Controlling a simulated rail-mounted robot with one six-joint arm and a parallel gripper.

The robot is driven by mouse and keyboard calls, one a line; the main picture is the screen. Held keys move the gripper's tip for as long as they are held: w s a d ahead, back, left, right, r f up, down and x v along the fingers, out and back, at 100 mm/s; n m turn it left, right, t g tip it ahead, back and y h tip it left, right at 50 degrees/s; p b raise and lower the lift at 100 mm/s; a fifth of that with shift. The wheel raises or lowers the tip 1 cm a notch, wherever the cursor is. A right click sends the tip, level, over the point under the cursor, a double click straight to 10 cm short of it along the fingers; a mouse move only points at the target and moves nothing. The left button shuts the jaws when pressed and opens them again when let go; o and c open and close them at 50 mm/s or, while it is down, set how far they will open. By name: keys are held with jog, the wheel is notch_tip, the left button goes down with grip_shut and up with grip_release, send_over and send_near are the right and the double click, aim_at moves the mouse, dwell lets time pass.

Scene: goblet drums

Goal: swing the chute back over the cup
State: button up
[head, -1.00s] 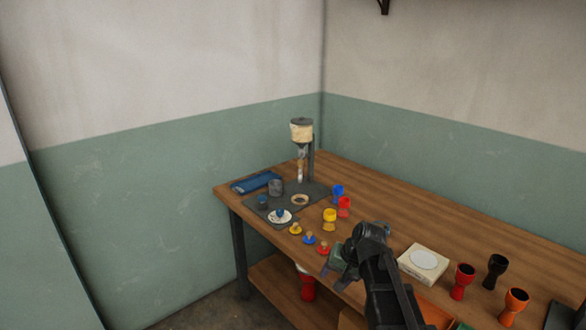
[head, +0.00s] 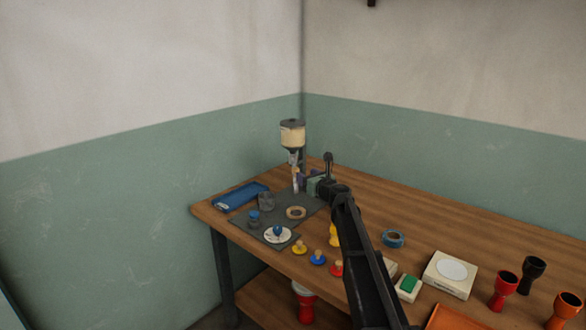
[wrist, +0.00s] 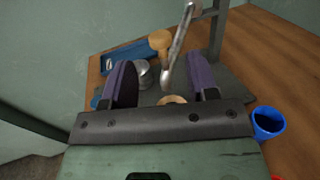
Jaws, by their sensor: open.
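The metal chute (head: 295,181) hangs below the cream hopper (head: 292,134) on the dark stand. In the wrist view the chute (wrist: 178,45) slants down between my fingers, its lower end near the tan ring (wrist: 172,99). A round wooden knob (wrist: 160,40) shows beside it. The grey metal cup (head: 266,201) stands left of the ring; it also shows in the wrist view (wrist: 148,75), partly behind the left finger. My gripper (head: 302,176) is open at the chute, with its fingers (wrist: 162,72) on either side; I cannot tell whether they touch it.
A blue tray (head: 241,196) lies at the table's left end. A blue goblet (wrist: 268,122) stands close to my gripper's right. More goblets (head: 507,284) stand far right.

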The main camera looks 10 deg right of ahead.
jog(key=x, duration=0.9)
jog(key=shift+w+a, duration=0.2)
jog(key=shift+w, duration=0.05)
grip_shut()
